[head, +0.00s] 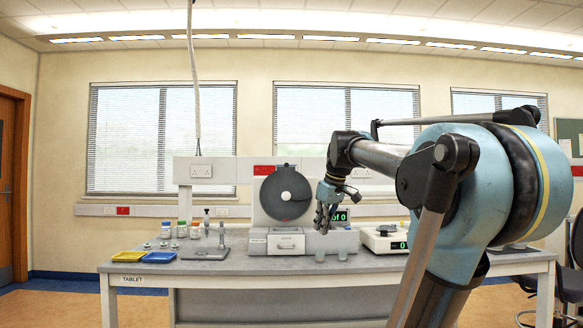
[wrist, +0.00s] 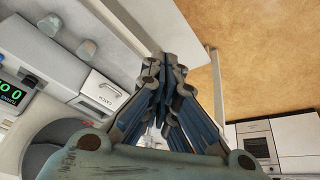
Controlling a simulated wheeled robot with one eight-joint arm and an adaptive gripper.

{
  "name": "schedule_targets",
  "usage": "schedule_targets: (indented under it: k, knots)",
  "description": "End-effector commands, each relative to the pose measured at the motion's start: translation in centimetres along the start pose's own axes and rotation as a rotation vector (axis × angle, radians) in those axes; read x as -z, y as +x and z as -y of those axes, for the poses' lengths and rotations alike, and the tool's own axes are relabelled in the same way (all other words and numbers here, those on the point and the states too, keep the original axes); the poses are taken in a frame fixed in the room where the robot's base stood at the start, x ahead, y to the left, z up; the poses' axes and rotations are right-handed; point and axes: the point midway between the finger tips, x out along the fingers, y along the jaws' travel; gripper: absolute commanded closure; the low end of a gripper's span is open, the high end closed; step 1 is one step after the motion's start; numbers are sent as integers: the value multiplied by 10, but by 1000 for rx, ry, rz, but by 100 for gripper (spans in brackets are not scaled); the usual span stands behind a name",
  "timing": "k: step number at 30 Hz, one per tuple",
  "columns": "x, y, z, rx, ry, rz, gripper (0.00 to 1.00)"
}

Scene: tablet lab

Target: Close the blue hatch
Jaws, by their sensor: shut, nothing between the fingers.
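I cannot make out a blue hatch in either view. A grey machine (head: 258,243) with a large dark round disc (head: 286,192) stands on the bench, with a small light drawer front (head: 286,243) low on it. Its green-digit display (head: 341,214) is partly behind my gripper. My gripper (head: 322,228) is shut and empty, at the machine's right side in the head view. In the wrist view, my shut fingers (wrist: 174,65) point over the bench's front edge, with the drawer front (wrist: 100,92) and display (wrist: 12,92) to their left. I cannot tell whether the fingers touch anything.
The bench (head: 210,268) carries a yellow tray (head: 129,256), a blue tray (head: 159,257), several small bottles (head: 181,229), a stand (head: 206,254) and a scale (head: 385,238) at right. Two small cups (wrist: 50,25) (wrist: 86,48) sit near the machine. Floor (wrist: 250,60) lies beyond the bench edge.

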Motion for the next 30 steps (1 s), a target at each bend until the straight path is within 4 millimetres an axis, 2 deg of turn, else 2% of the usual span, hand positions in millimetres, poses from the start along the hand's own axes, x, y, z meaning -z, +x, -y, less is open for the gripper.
schedule_targets:
  k: [1,6,12,18,24,30]
  knots:
    - [23,-17,-10,3,-44,-17,100]
    - [92,-67,-35,4,-203,-80,100]
    - [165,-120,-62,-7,-389,-152,100]
    - [225,-163,-84,-33,-561,-218,100]
    - [258,-186,-94,-56,-668,-259,100]
    - [267,-187,-97,-63,-697,-269,100]
